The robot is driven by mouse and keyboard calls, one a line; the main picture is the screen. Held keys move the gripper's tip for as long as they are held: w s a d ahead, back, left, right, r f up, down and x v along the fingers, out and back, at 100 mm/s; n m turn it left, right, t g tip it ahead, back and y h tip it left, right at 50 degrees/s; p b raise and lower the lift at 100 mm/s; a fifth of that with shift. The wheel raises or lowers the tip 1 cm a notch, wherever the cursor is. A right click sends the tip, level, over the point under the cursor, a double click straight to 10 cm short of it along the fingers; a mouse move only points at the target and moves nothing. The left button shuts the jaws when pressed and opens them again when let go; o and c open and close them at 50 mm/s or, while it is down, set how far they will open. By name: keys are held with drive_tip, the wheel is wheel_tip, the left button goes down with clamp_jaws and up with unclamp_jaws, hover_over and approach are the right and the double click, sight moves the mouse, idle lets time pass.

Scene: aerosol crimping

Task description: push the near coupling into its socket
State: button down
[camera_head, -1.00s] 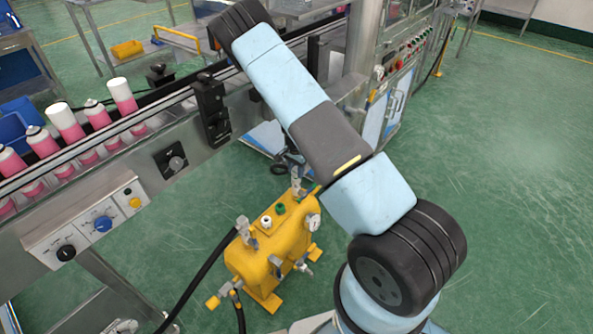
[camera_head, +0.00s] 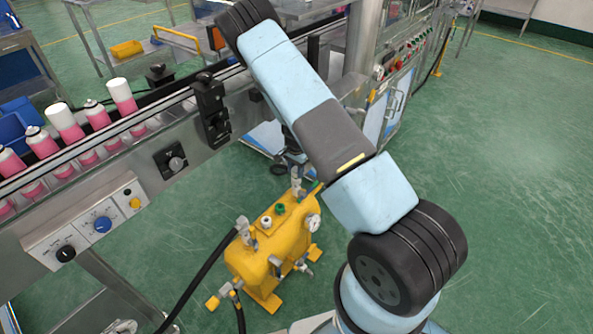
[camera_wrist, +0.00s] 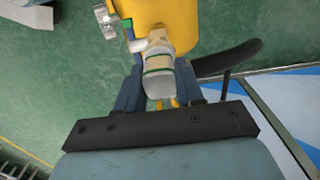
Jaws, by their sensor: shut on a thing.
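My gripper (camera_wrist: 158,82) is shut on a coupling (camera_wrist: 157,76) in the wrist view. The coupling is pale grey and beige with a green ring, and it sits between the two dark blue fingers. Its far end lies against the yellow unit (camera_wrist: 160,12); the socket is hidden, so I cannot tell how deep it sits. In the head view the yellow unit (camera_head: 255,262) stands on the floor with valves, a gauge and a green cap on top. There my gripper is mostly hidden behind my arm, near the unit's back fitting (camera_head: 297,178).
Another black hose (camera_head: 198,278) leaves the unit at the left in the head view. The conveyor (camera_head: 120,150) with several pink cans stands at the left. Green floor at the right is clear.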

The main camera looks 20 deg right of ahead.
drive_tip(key=shift+f, duration=0.5)
idle(1.7)
drive_tip(key=c, duration=0.6)
unclamp_jaws()
drive_tip(key=shift+r, duration=3.65)
drive_tip(key=shift+d, duration=0.1)
